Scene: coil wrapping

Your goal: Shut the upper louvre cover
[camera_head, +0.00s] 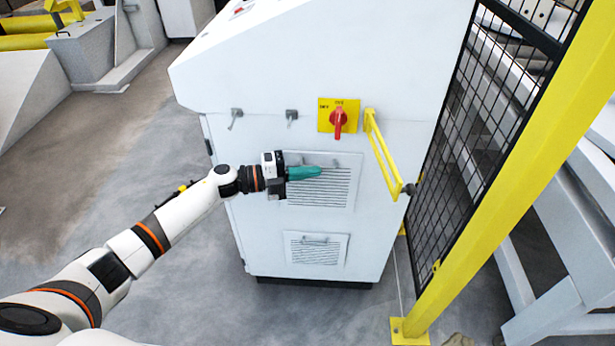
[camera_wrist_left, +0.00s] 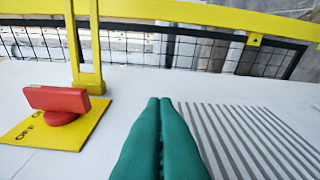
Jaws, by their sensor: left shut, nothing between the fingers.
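The upper louvre cover (camera_head: 340,190) is a white slatted panel on the front of the white cabinet (camera_head: 270,75). It looks about flat against the cabinet face; I cannot tell whether a small gap remains. Its slats also show at the right in the left wrist view (camera_wrist_left: 245,135). My left gripper (camera_head: 319,171) has green fingers, shut and empty, in front of the upper part of the cover and hiding some of it. In the left wrist view the fingertips (camera_wrist_left: 160,101) are together, beside the slats. My right gripper is not in view.
A red rotary switch (camera_head: 338,121) on a yellow plate sits above the cover. A yellow handle (camera_head: 383,155) sticks out to its right. A lower louvre cover (camera_head: 316,250) is below. A yellow post (camera_head: 510,165) and black mesh fence stand at right.

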